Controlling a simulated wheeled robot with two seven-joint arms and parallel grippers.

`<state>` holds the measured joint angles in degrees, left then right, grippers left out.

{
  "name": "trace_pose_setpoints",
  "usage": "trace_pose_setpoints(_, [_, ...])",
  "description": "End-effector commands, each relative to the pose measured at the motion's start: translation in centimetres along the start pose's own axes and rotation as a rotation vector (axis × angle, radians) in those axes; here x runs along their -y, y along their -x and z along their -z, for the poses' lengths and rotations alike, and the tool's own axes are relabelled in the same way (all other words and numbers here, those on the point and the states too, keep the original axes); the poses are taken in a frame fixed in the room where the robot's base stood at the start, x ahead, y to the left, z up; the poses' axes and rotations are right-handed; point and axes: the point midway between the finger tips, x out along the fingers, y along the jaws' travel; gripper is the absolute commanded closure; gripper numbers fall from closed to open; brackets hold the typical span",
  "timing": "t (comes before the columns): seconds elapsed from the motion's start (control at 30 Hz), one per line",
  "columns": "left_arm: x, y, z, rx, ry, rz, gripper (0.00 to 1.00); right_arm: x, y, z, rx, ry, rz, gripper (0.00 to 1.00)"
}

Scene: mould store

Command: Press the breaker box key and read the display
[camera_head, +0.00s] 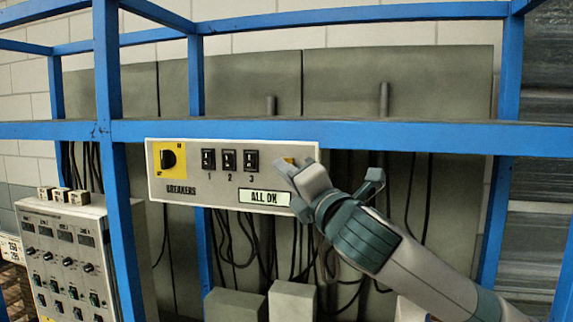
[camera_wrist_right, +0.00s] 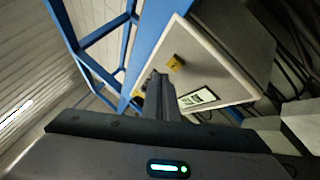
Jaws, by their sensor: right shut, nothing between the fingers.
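The breaker box (camera_head: 180,185) is a light grey panel on the blue frame. It has a black rotary knob on a yellow plate (camera_head: 167,159) and black switches 1, 2 and 3 (camera_head: 229,160). Its display (camera_head: 264,197) is lit pale and seems to read "ALL OK". A yellow key (camera_head: 289,160) at the box's upper right is partly hidden by my right gripper (camera_head: 284,168); it shows clearly in the wrist view (camera_wrist_right: 175,63). My right gripper is shut and empty, its tips close to the key. I cannot tell whether they touch. My left gripper is out of view.
A blue rail (camera_head: 400,136) runs across above the box, with blue posts (camera_head: 107,100) at the left. A control unit with several knobs (camera_head: 65,255) stands at lower left. Grey boxes (camera_head: 292,300) and hanging black cables are below.

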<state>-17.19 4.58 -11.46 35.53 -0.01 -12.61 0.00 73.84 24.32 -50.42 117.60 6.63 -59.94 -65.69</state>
Motion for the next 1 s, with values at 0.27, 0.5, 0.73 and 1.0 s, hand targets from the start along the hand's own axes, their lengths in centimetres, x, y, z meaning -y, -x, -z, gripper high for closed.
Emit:
trace_pose_setpoints(0.27, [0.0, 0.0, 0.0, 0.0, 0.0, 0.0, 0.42, -1.3, 1.6, 1.2, -0.001, 0.0, -0.003, 1.0])
trace_pose_setpoints(0.5, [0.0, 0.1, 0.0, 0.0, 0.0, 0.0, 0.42, -2.1, 2.8, 2.0, 0.0, 0.0, -0.003, 1.0])
trace_pose_setpoints(0.73, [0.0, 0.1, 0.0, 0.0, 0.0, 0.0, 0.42, -2.2, 3.0, 2.2, 0.0, 0.0, -0.002, 1.0])
trace_pose_setpoints(1.0, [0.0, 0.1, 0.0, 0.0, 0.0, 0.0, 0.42, -2.2, 3.0, 2.1, 0.0, 0.0, -0.002, 1.0])
